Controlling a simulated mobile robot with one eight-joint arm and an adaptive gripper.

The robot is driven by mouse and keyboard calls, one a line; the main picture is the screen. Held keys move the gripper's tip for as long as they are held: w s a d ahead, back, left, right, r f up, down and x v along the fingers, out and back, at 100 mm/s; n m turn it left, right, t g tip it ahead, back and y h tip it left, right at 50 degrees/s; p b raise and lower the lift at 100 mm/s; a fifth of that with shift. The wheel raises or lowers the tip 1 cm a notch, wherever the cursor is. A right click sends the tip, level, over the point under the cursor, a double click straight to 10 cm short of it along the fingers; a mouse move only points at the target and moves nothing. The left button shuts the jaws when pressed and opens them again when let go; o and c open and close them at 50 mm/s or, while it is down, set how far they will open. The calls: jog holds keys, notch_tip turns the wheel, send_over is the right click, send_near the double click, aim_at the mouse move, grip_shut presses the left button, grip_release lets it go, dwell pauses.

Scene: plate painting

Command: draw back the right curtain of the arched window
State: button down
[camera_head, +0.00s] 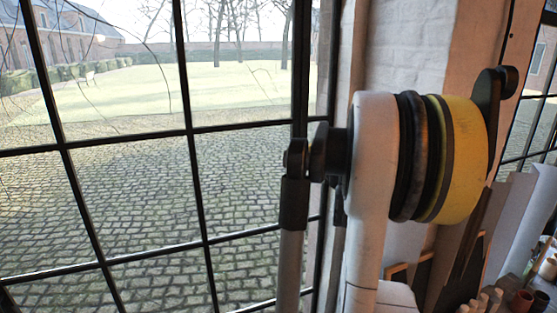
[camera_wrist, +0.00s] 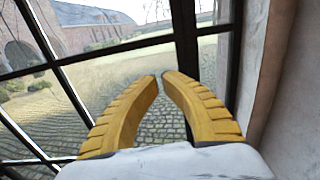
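A dark-barred window (camera_head: 190,130) fills the left half of the head view, and its bars also show in the wrist view (camera_wrist: 185,50). Its top is out of both views, so I cannot see an arch. No curtain is recognisable in either view. My gripper (camera_wrist: 160,76) points at the window near its right frame. Its two ridged yellow fingers lean inward, with a narrow gap between the tips and nothing between them. How far the tips are from the glass is unclear. In the head view my arm hides part of the window's right edge.
A white-painted brick wall (camera_head: 408,50) stands right of the window, and a pale wall (camera_wrist: 293,100) is close at right in the wrist view. Small pots (camera_head: 521,301) and a rolled pale sheet (camera_head: 537,215) stand at the lower right. Another window shows at the far right.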

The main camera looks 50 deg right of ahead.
jog(key=s+d+b, duration=0.1)
jog(key=s+d, duration=0.2)
jog(key=d, duration=0.3)
jog(key=shift+s+d, duration=0.25)
jog(key=shift+s, duration=0.15)
jog(key=shift+r, duration=0.1)
jog(key=c, duration=1.5)
grip_release()
jog(key=shift+c, duration=0.2)
jog(key=shift+a, duration=0.1)
jog(key=w+a+p, duration=0.3)
jog(key=w+a, duration=0.5)
jog(key=a, duration=0.5)
jog(key=w+a+p, duration=0.3)
jog(key=w+a, duration=0.5)
jog(key=a, duration=0.5)
jog(key=shift+a, duration=0.1)
